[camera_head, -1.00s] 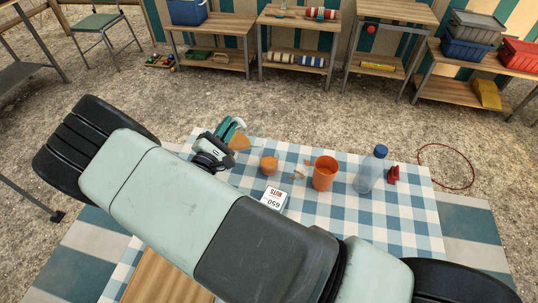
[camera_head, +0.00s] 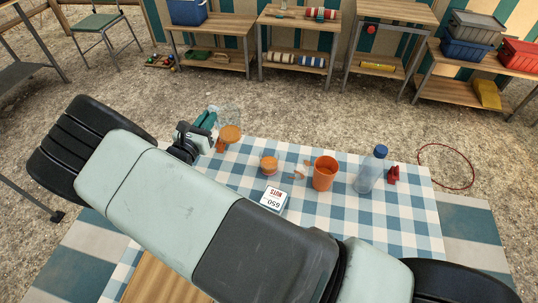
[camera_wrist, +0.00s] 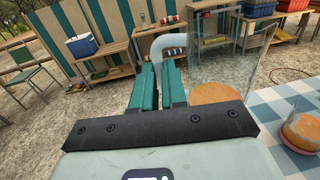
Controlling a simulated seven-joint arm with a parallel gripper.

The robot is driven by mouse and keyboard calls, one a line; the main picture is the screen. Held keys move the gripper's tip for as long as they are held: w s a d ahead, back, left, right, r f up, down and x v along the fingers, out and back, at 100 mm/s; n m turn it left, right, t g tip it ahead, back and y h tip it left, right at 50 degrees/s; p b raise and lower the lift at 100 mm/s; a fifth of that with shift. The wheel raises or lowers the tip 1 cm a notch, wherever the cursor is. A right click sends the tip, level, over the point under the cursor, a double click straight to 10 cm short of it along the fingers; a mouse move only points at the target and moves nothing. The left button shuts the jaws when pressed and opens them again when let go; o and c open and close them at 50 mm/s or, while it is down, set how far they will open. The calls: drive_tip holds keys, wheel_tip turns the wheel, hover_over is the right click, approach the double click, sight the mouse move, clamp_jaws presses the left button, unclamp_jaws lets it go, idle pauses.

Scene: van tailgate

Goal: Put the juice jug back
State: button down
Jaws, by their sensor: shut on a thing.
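The juice jug (camera_head: 231,117) is clear, with orange juice low inside, and is at the far left corner of the checked table in the head view. In the wrist view the jug (camera_wrist: 222,62) stands right of my fingers, its pale handle (camera_wrist: 158,43) between them. My gripper (camera_head: 207,120) is shut on that handle; its teal fingers (camera_wrist: 160,84) also show in the wrist view. The jug looks held up near the table's edge; I cannot tell its exact height. Its lower part is partly hidden.
The checked table (camera_head: 310,219) holds a small orange jar (camera_head: 269,165), an orange cup (camera_head: 325,174), a blue-capped bottle (camera_head: 369,173), a red clip (camera_head: 393,175) and a nuts box (camera_head: 273,199). Wooden shelves (camera_head: 298,26) stand behind, across open gravel.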

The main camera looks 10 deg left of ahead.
drive_tip(key=shift+a, duration=0.1)
drive_tip(key=s+a+r+n+y, duration=0.15)
drive_tip(key=s+n+y, duration=0.3)
drive_tip(key=s, duration=1.45)
drive_tip(key=shift+m+y, duration=0.35)
drive_tip(key=f, duration=0.8)
drive_tip(key=shift+s+d+f, duration=0.15)
drive_tip(key=shift+d+f, duration=0.15)
drive_tip(key=shift+f, duration=0.05)
drive_tip(key=c, duration=1.6)
unclamp_jaws()
drive_tip(key=shift+f, duration=0.15)
drive_tip(key=o, duration=0.4)
drive_tip(key=shift+o, duration=0.2)
